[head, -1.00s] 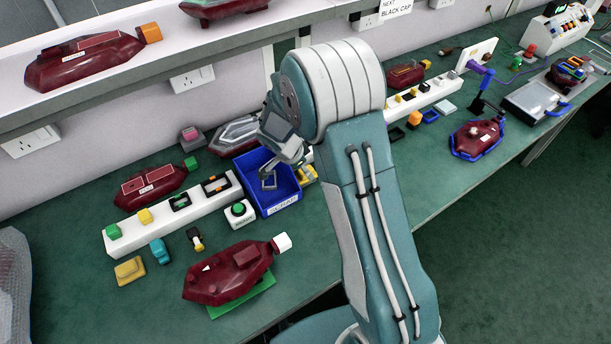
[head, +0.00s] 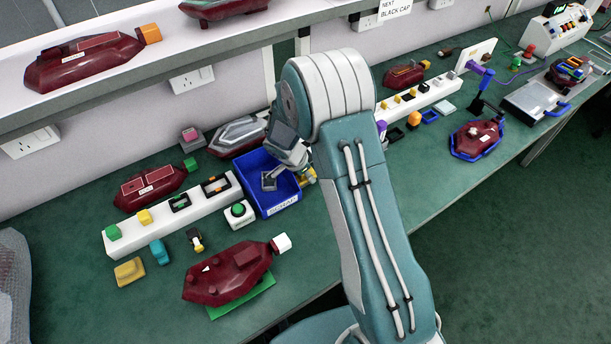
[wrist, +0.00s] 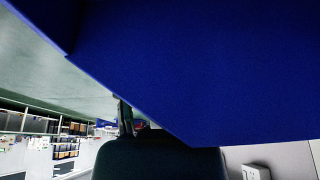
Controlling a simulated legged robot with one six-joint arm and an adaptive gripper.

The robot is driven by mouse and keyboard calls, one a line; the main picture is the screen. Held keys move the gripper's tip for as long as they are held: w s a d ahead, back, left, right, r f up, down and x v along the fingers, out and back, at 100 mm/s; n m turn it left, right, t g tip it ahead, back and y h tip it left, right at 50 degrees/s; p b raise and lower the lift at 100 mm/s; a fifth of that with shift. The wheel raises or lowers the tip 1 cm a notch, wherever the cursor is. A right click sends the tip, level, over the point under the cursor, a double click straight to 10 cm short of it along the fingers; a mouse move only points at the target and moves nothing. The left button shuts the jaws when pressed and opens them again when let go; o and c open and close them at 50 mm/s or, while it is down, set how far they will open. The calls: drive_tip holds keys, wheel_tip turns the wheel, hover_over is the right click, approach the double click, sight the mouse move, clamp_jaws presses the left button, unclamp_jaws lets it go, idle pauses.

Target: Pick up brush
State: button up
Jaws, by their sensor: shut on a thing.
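I cannot make out a brush for certain in either view. My gripper (head: 269,182) is inside the blue bin (head: 287,203) labelled as scrap, low between its walls. Its fingers look closed together, and what they hold is hidden by the fingers and the bin. In the wrist view a blue surface (wrist: 200,60), apparently the bin's wall, fills most of the picture very close up. A small black-and-yellow piece (head: 195,240) lies on the green bench left of the bin.
A white block (head: 175,215) with coloured parts, a green-button box (head: 239,213) and a dark red lamp (head: 230,274) on a green pad stand close to the bin. A grey lamp (head: 238,136) lies behind it. The shelf (head: 200,55) overhangs the bench's back.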

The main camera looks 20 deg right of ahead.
wheel_tip(320, 180, up, 10)
idle(0.5)
drive_tip(key=shift+o, duration=0.7)
drive_tip(key=shift+c, duration=0.2)
